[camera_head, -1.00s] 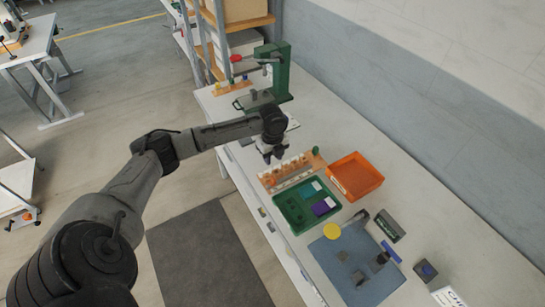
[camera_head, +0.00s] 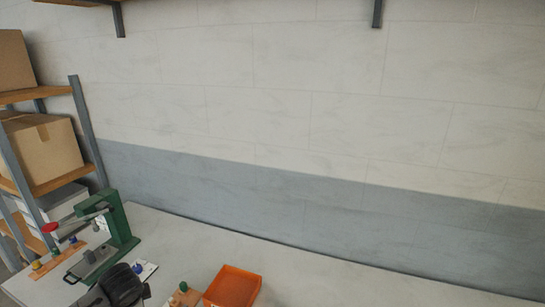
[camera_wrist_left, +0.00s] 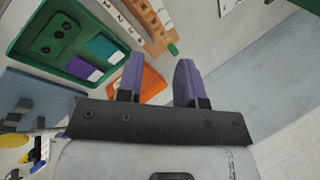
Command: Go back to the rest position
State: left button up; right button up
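My left gripper (camera_wrist_left: 159,72) shows in the left wrist view with two fingers apart and nothing between them, so it is open and empty. In the head view only a dark part of my left arm shows at the bottom edge, beside the press; the fingers are out of sight there. My right gripper is in neither view. The green eyelet press (camera_head: 121,226) stands at the left of the white bench, with a red knob on its lever.
An orange bin (camera_head: 232,287) sits on the bench (camera_head: 330,285); it also shows behind the fingers in the wrist view (camera_wrist_left: 152,84). There a green tray (camera_wrist_left: 68,63), a wooden rack (camera_wrist_left: 157,37) and a blue mat (camera_wrist_left: 42,93) appear. Shelves (camera_head: 45,186) stand left.

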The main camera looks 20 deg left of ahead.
pick_arm(q)
jog(key=w+d+r+n+t, duration=0.2)
jog(key=d+r+t, duration=0.2)
jog(key=d, duration=0.4)
jog(key=s+d+n+t+h, duration=0.1)
jog(key=s+d, duration=0.2)
jog(key=d, duration=0.2)
jog(key=s+d+t, duration=0.1)
jog(key=s+d, duration=0.2)
jog(key=d, duration=0.3)
jog(key=s+d+f+n+g+h, duration=0.25)
jog(key=s+d+f, duration=0.25)
jog(key=s+f, duration=0.6)
jog(key=s+d+f+n+g+h, duration=0.1)
jog(key=s+d+f+g, duration=0.35)
jog(key=s, duration=0.95)
notch_tip(320, 180, up, 21)
jog(key=t+p, duration=0.1)
jog(key=p, duration=2.1)
jog(key=shift+w+d+f+t, duration=0.15)
jog(key=shift+w+d+t, duration=0.1)
jog(key=shift+w+t, duration=0.05)
